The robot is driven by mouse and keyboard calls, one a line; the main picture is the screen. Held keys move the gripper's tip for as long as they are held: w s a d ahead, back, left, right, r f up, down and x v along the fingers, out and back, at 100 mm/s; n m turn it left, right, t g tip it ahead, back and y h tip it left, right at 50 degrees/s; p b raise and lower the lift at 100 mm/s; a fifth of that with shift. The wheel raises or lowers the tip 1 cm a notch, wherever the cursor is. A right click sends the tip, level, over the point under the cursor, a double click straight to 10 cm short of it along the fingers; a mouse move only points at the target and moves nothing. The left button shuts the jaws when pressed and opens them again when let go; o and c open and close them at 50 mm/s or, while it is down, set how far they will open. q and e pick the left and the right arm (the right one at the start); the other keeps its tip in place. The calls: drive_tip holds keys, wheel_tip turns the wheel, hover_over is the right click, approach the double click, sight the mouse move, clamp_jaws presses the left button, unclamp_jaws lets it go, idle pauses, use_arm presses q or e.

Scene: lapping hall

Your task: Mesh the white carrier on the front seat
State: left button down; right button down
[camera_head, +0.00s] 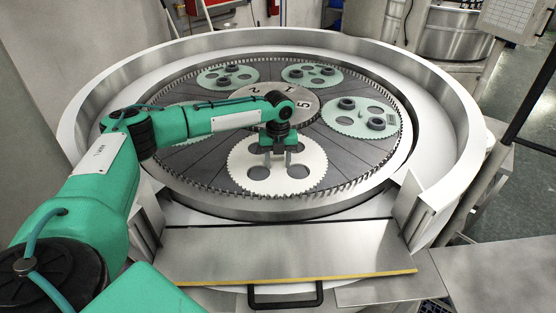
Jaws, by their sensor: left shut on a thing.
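The white carrier (278,184), a toothed disc with round holes, is at the front seat of the lapping plate (210,172). It looks about level. Its front edge is close to the toothed outer ring (338,189); I cannot tell whether the teeth engage or whether it rests fully on the plate. My left gripper (278,160) points down over the carrier's middle and is shut on it. The gripper and wrist hide part of the carrier's far side and the hub (298,104) side. My right gripper is not in view.
Pale green carriers with dark round pieces sit at the right (350,124), back right (297,73) and back left (213,78); another at left is partly behind my arm. A high metal rim (447,115) surrounds the plate. A bare steel shelf (290,250) lies in front.

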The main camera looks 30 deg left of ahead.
use_arm(q)
drive_tip(key=c, duration=0.9)
unclamp_jaws()
drive_tip(key=shift+o, duration=0.9)
wheel_tip(320, 180, up, 12)
drive_tip(key=b, duration=0.5)
drive_tip(key=shift+r, duration=0.15)
